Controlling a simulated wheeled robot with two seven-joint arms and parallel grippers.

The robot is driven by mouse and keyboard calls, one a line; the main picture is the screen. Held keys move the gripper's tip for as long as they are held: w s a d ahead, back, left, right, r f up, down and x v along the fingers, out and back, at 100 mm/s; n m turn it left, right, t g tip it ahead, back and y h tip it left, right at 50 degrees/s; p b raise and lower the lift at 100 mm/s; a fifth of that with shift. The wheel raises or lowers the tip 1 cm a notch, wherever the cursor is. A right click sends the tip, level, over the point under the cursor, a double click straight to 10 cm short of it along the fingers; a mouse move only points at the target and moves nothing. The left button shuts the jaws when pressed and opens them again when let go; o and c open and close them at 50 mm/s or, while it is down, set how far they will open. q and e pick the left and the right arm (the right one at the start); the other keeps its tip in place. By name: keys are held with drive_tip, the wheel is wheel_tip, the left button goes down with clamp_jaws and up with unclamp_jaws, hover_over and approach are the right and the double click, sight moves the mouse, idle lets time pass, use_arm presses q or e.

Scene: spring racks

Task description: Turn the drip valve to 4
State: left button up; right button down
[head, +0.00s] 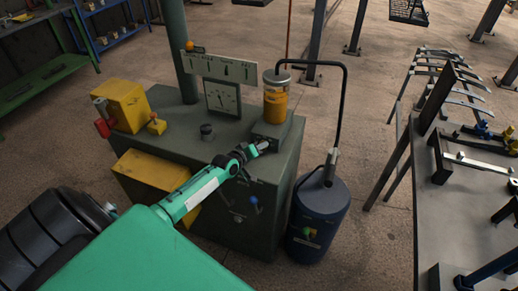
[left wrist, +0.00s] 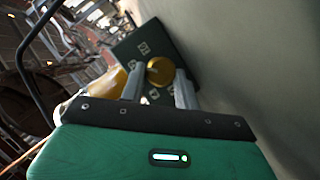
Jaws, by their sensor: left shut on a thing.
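The drip valve is a round brass knob (left wrist: 160,70) on a dark block (left wrist: 190,52), with small pale number plates around it in the left wrist view. The numbers are too small to read, and I cannot tell which one the valve points to. My left gripper (head: 264,146) reaches the front of the block under the amber oil glass (head: 276,100). In the left wrist view my left gripper (left wrist: 159,76) has a finger on each side of the knob and is shut on it. In the head view the knob is hidden at the fingertips. My right gripper is not in view.
The green cabinet (head: 262,190) carries a gauge (head: 222,97), a yellow box with a red part (head: 127,104) and a small dark knob (head: 207,131). A blue drum (head: 318,212) with a bent black pipe stands to the right. A workbench (head: 440,225) is farther right.

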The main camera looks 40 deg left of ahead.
use_arm(q)
drive_tip(key=o, duration=0.7)
drive_tip(key=shift+s, duration=0.15)
drive_tip(key=d+v, duration=0.1)
drive_tip(key=v, duration=1.2)
drive_tip(key=shift+s+a+b, duration=0.25)
drive_tip(key=shift+a+b, duration=0.2)
drive_tip(key=shift+a, duration=0.05)
drive_tip(key=shift+r, duration=0.1)
